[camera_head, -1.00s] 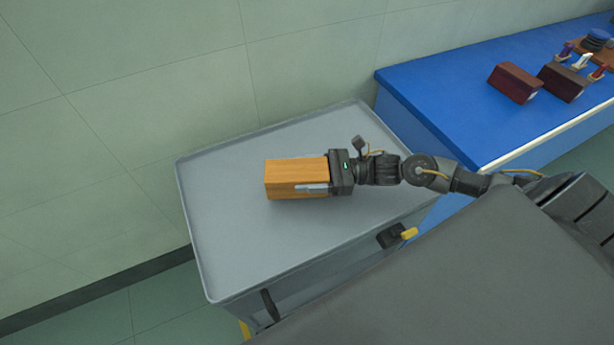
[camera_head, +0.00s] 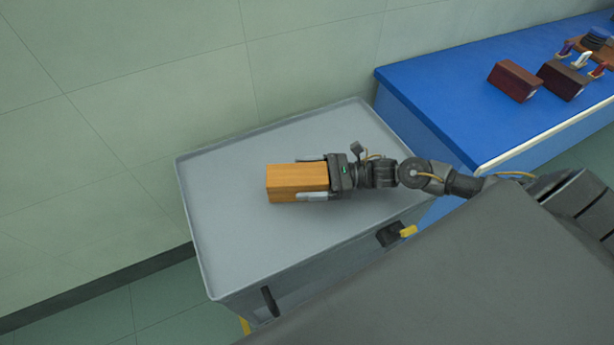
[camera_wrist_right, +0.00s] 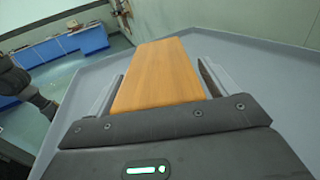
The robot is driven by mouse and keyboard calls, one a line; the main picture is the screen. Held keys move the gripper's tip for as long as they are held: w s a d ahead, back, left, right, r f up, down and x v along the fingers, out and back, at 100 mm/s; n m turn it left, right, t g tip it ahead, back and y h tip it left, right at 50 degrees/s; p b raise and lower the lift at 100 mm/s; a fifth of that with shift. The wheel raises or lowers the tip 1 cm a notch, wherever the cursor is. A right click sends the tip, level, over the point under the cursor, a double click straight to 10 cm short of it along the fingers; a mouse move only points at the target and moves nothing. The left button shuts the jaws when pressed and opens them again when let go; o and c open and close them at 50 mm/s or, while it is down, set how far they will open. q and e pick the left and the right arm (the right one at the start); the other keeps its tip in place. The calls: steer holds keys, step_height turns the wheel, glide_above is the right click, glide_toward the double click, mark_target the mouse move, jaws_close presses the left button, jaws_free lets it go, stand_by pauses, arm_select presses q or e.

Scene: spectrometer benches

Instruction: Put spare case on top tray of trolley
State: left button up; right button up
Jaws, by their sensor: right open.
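The spare case is an orange-brown wooden box (camera_head: 296,183) on the grey top tray (camera_head: 225,235) of the trolley, near its middle. In the right wrist view the case (camera_wrist_right: 160,72) lies between the two fingers. My right gripper (camera_head: 312,180) reaches in from the right with its fingers along both long sides of the case. The fingers are open, with a narrow gap beside the case in the right wrist view (camera_wrist_right: 160,85). The case appears to rest on the tray. My left gripper is not in view.
A blue bench (camera_head: 460,95) stands right of the trolley, with a dark red case (camera_head: 514,81) and a dark brown case (camera_head: 562,80) on it. A tiled wall (camera_head: 150,80) runs behind the trolley. The tray is clear around the case.

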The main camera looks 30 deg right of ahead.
steer(key=shift+r, duration=0.15)
steer(key=b+v, duration=0.2)
steer(key=v, duration=0.9)
steer(key=shift+b, duration=0.35)
steer(key=shift+s+d, duration=0.2)
steer(key=shift+d, duration=0.25)
